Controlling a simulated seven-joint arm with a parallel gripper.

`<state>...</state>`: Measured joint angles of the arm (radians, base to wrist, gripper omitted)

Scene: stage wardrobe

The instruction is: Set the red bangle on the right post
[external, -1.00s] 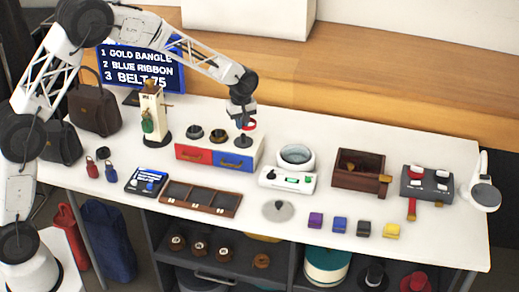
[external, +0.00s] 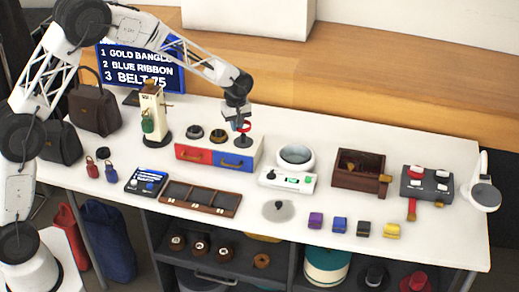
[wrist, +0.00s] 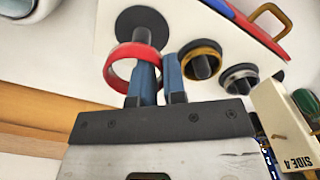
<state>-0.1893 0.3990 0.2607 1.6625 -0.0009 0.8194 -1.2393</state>
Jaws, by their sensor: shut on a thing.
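My gripper (external: 240,118) is shut on the red bangle (external: 243,127). In the wrist view the bangle (wrist: 111,75) has its right side pinched between the two blue fingers (wrist: 159,78). The bangle is above the right post (external: 243,140) of the drawer stand. In the wrist view this post's dark round base (wrist: 143,21) shows just beyond the bangle, and the dark post appears inside the ring's upper part. I cannot tell whether the bangle is around the post or still above its tip. The middle post holds a gold bangle (wrist: 187,58); the left post holds a dark grey bangle (wrist: 232,77).
The stand has a red drawer (external: 193,153) and a blue drawer (external: 233,161). A cream tower (external: 152,103) stands to its left. A white bowl device (external: 289,179) stands to its right. A sign (external: 142,68) is behind.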

